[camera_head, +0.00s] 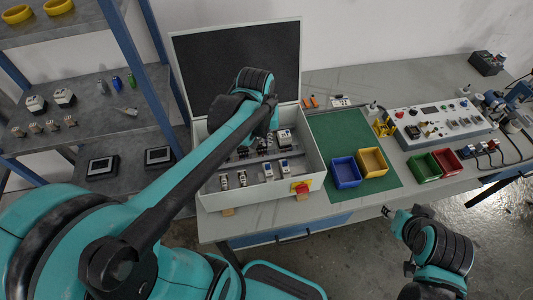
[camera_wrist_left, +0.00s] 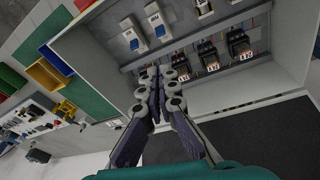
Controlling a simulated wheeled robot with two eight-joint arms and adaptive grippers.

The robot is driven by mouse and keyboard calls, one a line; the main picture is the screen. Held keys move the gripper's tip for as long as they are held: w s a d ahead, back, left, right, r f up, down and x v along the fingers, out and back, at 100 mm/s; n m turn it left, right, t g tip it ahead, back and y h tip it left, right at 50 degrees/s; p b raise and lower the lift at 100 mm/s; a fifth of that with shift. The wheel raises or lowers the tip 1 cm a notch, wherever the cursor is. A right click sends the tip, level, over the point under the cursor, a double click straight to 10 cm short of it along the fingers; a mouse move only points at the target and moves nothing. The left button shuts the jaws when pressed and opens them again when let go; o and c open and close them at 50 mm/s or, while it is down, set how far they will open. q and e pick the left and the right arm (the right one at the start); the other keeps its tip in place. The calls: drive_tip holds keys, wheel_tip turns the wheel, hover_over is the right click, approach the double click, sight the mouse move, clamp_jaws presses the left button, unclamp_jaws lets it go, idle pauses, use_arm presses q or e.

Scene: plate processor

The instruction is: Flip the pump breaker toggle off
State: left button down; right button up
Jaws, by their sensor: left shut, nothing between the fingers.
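The open grey electrical box (camera_head: 320,165) stands on the bench. Two white breakers with blue toggles sit in its near row; one (camera_head: 267,169) is left of the other (camera_head: 284,165). In the left wrist view they are at the top (camera_wrist_left: 157,22) and upper left (camera_wrist_left: 131,38). Their labels are too small to read, so I cannot tell which is the pump breaker. My left gripper (camera_wrist_left: 155,78) is shut and empty, its tips over the box interior beside the dark modules, apart from the toggles in the picture. My right gripper (camera_head: 388,212) is low in front of the bench; its fingers are unclear.
Black-and-white modules (camera_wrist_left: 210,55) line the far row. A red knob (camera_head: 300,188) is on the box front. The raised lid (camera_head: 235,55) stands behind. Blue (camera_head: 345,172) and yellow (camera_head: 373,162) bins sit on a green mat to the right.

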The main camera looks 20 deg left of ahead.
sight(268, 167)
use_arm(q)
drive_tip(key=w+a+f+n+g+p, duration=0.2)
drive_tip(key=w+a+f+n+g, duration=0.1)
drive_tip(key=w+f, duration=0.1)
drive_tip(key=shift+w+a+f+g+h, duration=0.3)
drive_tip(key=shift+w+a+f, duration=0.05)
drive_tip(key=shift+w, duration=0.45)
drive_tip(key=f+b, duration=0.1)
drive_tip(key=f, duration=0.2)
drive_tip(key=f+b, duration=0.1)
drive_tip(key=f, duration=0.2)
drive_tip(key=s+f, duration=0.1)
drive_tip(key=f, duration=0.3)
drive_tip(key=shift+d+b, duration=0.35)
drive_tip(key=shift+b, duration=0.05)
drive_tip(key=shift+s+d+r, duration=0.4)
drive_tip(key=shift+s+d, duration=0.05)
drive_tip(key=shift+s, duration=0.15)
drive_tip(key=shift+s+d+r, duration=0.4)
drive_tip(key=shift+s+d, duration=0.05)
drive_tip(key=shift+s, duration=0.15)
drive_tip(key=shift+s+d+r, duration=0.15)
drive_tip(key=shift+s+d, duration=0.05)
drive_tip(key=shift+s, duration=0.05)
drive_tip(key=shift+w, duration=0.1)
